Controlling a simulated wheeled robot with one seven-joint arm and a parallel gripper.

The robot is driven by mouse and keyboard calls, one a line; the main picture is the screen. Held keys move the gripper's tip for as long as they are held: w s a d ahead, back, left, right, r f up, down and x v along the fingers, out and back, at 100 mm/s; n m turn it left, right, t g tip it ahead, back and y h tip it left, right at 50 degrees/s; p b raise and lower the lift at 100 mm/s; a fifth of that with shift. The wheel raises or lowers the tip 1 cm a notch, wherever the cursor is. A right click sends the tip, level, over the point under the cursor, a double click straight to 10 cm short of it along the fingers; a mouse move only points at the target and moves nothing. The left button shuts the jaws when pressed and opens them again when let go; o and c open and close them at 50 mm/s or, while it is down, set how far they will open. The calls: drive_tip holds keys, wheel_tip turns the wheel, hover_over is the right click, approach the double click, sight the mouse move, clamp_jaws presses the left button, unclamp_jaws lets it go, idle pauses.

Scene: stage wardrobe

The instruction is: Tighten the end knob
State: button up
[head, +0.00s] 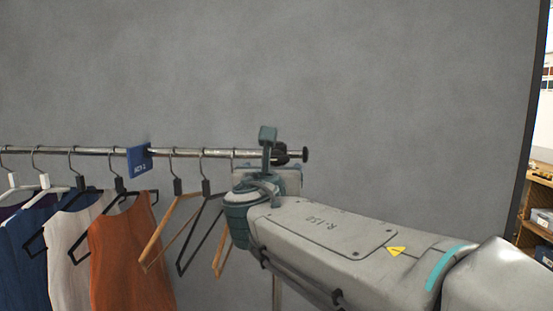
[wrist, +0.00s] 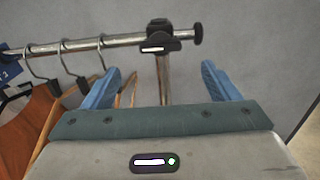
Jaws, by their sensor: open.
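My gripper (wrist: 162,75) is open and empty in the wrist view, its two blue fingers spread wide either side of the upright post. Beyond the fingertips, a black fitting with a knob-like top (wrist: 158,34) sits where the post meets the rail; it is apart from the fingers. The rail's right end carries a round black end piece (wrist: 197,33), also in the head view (head: 305,154). I cannot tell which of these black parts is the end knob. In the head view my wrist partly covers the dark fitting (head: 281,153), and the fingers are hidden.
The metal rail (head: 100,150) runs left, carrying several hangers, an orange garment (head: 125,250) and a blue size tag (head: 139,159). Empty hangers (head: 168,225) hang just left of my wrist. A grey wall stands behind. Shelves (head: 538,200) stand far right. Right of the rail end is clear.

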sight(276, 160)
drive_tip(key=w+p, duration=0.1)
drive_tip(key=w, duration=0.8)
drive_tip(key=shift+d, duration=0.15)
drive_tip(key=shift+s, duration=0.1)
drive_tip(key=shift+c, duration=0.3)
drive_tip(key=c, duration=0.9)
